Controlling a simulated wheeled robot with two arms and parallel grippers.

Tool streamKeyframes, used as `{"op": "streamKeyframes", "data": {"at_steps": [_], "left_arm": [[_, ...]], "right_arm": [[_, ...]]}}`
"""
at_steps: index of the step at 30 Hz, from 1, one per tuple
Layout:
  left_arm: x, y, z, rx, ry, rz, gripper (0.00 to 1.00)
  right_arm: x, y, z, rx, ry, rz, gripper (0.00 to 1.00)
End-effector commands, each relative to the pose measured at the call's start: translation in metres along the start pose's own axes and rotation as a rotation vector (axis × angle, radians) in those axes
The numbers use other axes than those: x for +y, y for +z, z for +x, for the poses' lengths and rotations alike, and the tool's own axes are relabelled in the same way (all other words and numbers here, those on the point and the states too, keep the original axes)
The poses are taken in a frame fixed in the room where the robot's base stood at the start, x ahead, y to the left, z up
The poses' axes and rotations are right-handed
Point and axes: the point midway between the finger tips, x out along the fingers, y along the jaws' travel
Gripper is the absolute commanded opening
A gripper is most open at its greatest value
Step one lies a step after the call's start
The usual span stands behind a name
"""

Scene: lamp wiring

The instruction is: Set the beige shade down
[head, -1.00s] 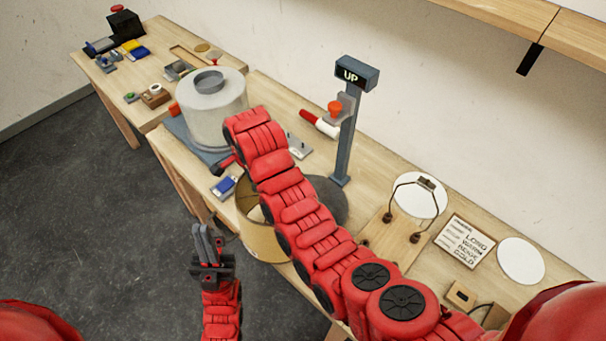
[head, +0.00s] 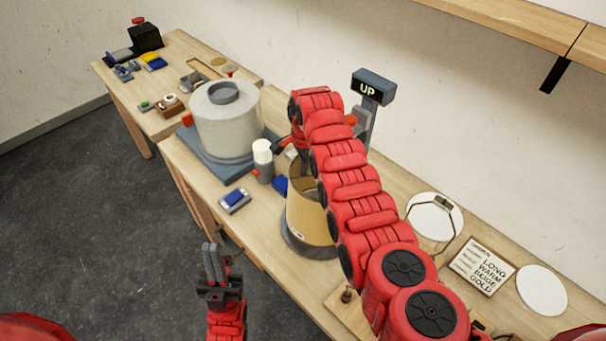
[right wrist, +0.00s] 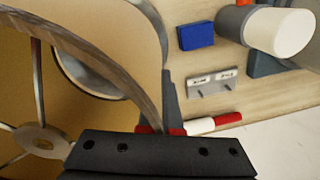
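The beige shade (head: 308,218) stands about upright over a dark grey round pad (head: 296,243) on the bench in the head view. I cannot tell whether its lower edge touches the pad. My right gripper (head: 295,143) is at the shade's upper rim, partly hidden by my arm. In the right wrist view the rim of the shade (right wrist: 110,75) runs down between the gripper's fingers (right wrist: 160,130), which look shut on it. The shade's metal spokes and hub show at the left. My left gripper (head: 214,260) points up, empty, in front of the bench; its finger gap is unclear.
A large grey drum (head: 225,120) stands on a blue-grey base behind the shade. A white-topped cylinder (head: 263,158) and a blue item (head: 235,201) are close by. The "UP" post (head: 371,90) is behind my right arm. A label card (head: 482,265) and white discs lie right.

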Motion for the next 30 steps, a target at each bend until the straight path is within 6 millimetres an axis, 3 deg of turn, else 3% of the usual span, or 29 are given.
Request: {"op": "streamKeyframes", "data": {"at_steps": [4, 9, 22, 27, 30], "left_arm": [[-0.001, -0.002, 0.013, 0.000, 0.000, 0.000, 0.00], [0.000, -0.001, 0.006, 0.000, 0.000, 0.000, 0.00], [0.000, 0.000, 0.001, 0.000, 0.000, 0.000, 0.00], [0.000, -0.001, 0.003, 0.000, 0.000, 0.000, 0.00], [0.000, -0.001, 0.003, 0.000, 0.000, 0.000, 0.00]], "right_arm": [[0.003, 0.001, 0.012, -0.001, 0.005, 0.000, 0.00], [0.004, 0.001, 0.029, -0.001, 0.005, 0.000, 0.00], [0.003, 0.001, 0.036, 0.001, -0.002, 0.000, 0.00], [0.003, 0.001, 0.034, 0.001, -0.002, 0.000, 0.29], [0.003, 0.001, 0.034, 0.001, -0.002, 0.000, 0.30]]}}
